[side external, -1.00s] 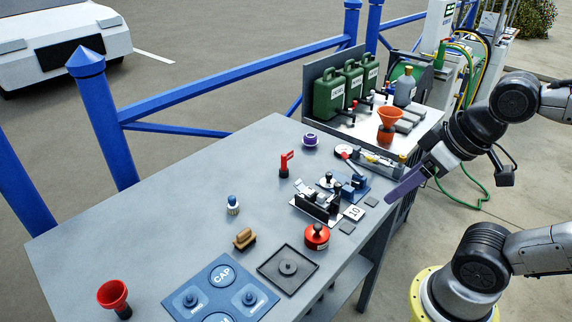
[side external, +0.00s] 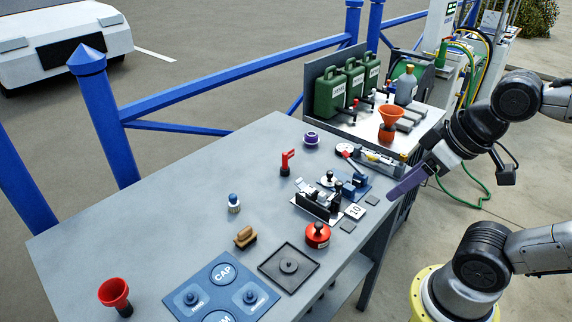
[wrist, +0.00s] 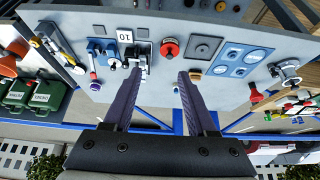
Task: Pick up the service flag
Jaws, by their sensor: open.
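The service flag, as far as I can tell, is the small red flag-shaped piece (side external: 287,162) standing upright on the grey bench in the side view, left of the metal fixture. I cannot pick it out in the wrist view; a finger may hide it. My gripper (side external: 398,193) hangs past the bench's right edge in the side view, well to the right of the flag and apart from it. In the wrist view my gripper (wrist: 160,75) shows two long purple fingers spread apart with nothing between them.
The grey bench (side external: 150,240) also holds a metal fixture (side external: 318,199), a red round canister (side external: 317,235), a black tray (side external: 289,266), a brown brush (side external: 245,237), a blue-and-white cap (side external: 233,203), a purple ring (side external: 311,138) and a red funnel (side external: 115,293). Green cans (side external: 328,95) stand behind. The bench's left-middle is clear.

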